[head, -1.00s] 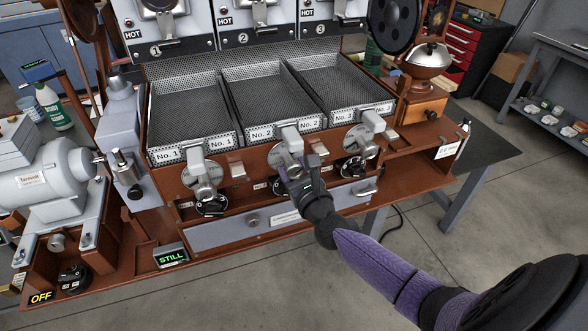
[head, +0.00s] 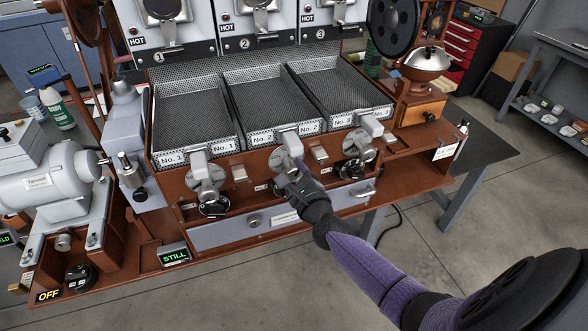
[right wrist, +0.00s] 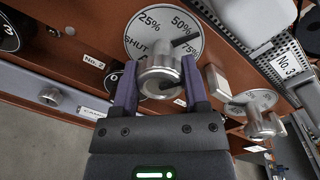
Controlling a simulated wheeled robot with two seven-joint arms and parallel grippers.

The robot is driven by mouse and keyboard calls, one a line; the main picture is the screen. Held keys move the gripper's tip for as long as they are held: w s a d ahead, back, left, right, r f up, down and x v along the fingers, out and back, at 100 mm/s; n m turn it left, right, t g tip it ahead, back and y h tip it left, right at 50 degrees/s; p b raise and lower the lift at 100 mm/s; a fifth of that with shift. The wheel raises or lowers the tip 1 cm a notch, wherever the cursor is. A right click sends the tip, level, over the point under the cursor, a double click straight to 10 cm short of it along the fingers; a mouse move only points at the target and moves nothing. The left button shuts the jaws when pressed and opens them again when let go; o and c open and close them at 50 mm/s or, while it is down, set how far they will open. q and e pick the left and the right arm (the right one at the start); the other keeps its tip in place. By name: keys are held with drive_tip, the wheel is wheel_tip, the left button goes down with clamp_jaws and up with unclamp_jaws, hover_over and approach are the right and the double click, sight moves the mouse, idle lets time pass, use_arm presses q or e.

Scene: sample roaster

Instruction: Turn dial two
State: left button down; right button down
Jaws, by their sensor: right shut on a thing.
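Dial two has a round grey plate (right wrist: 143,45) marked SHUT, 25%, 50% and 75% in the right wrist view, with a silver knob (right wrist: 158,66) in front of it. A dark bar shows beside the knob, toward the 50% and 75% marks. My right gripper (right wrist: 160,84) is shut on this knob, one purple finger on each side. In the head view my right gripper (head: 294,172) is at the middle dial, below the No. 2 tray (head: 262,100), and hides much of the knob. My left gripper is not in view.
Dial one (head: 207,178) is to the left and dial three (head: 358,150) to the right, with small metal tabs between. A grey drawer (head: 235,226) lies below the dials. A STILL display (head: 174,255) stands at the lower left. The floor in front at right is clear.

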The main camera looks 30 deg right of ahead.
drive_tip(key=n+p, duration=0.1)
drive_tip(key=n, duration=0.2)
drive_tip(key=shift+r, duration=0.1)
drive_tip(key=n+p, duration=0.1)
drive_tip(key=n, duration=0.2)
drive_tip(key=shift+n+g+h, duration=0.3)
drive_tip(key=shift+n, duration=0.1)
drive_tip(key=n+p, duration=0.1)
drive_tip(key=n, duration=0.2)
drive_tip(key=shift+n, duration=0.3)
drive_tip(key=n, duration=0.3)
drive_tip(key=shift+h+p, duration=0.3)
drive_tip(key=shift+h, duration=0.1)
drive_tip(key=n, duration=0.3)
drive_tip(key=shift+f+n, duration=0.2)
drive_tip(key=shift+n, duration=0.1)
drive_tip(key=n, duration=0.2)
drive_tip(key=shift+n+p, duration=0.3)
drive_tip(key=shift+p, duration=0.05)
drive_tip(key=n, duration=0.2)
drive_tip(key=shift+f+n+h, duration=0.1)
drive_tip(key=shift+n+h, duration=0.2)
drive_tip(key=shift+h, duration=0.1)
drive_tip(key=n, duration=0.3)
drive_tip(key=shift+d+n, duration=0.1)
drive_tip(key=shift+n, duration=1.4)
